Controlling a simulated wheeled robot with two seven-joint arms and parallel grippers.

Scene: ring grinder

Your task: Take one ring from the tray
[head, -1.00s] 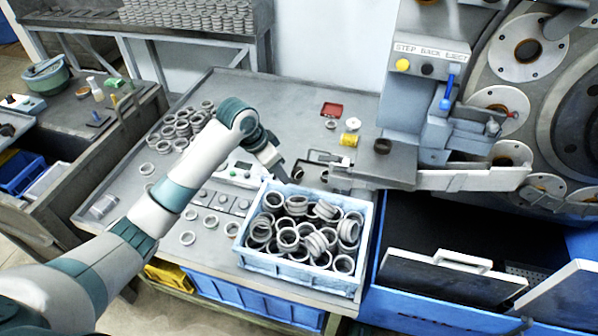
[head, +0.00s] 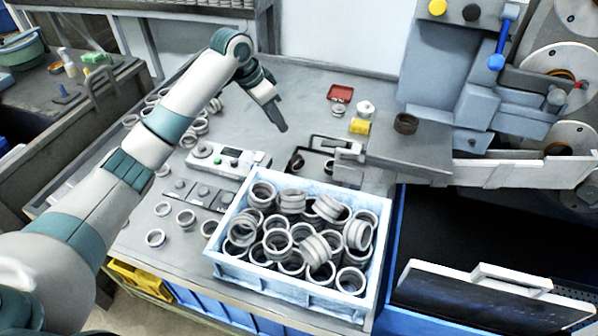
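A light blue tray (head: 290,294) stands on the grey workbench, full of loose grey metal rings (head: 277,242) piled at different tilts. My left gripper (head: 281,127) is above the bench, behind the tray and apart from it. It is seen side-on and small, so I cannot tell whether its fingers are apart; no ring shows at its tip. My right gripper is not in view.
A grey control box (head: 228,158) and a black bracket fixture (head: 325,146) lie behind the tray. A red dish (head: 340,93) and a yellow piece (head: 359,126) sit further back. The grinding machine (head: 455,80) stands at the right. Loose rings lie left of the tray.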

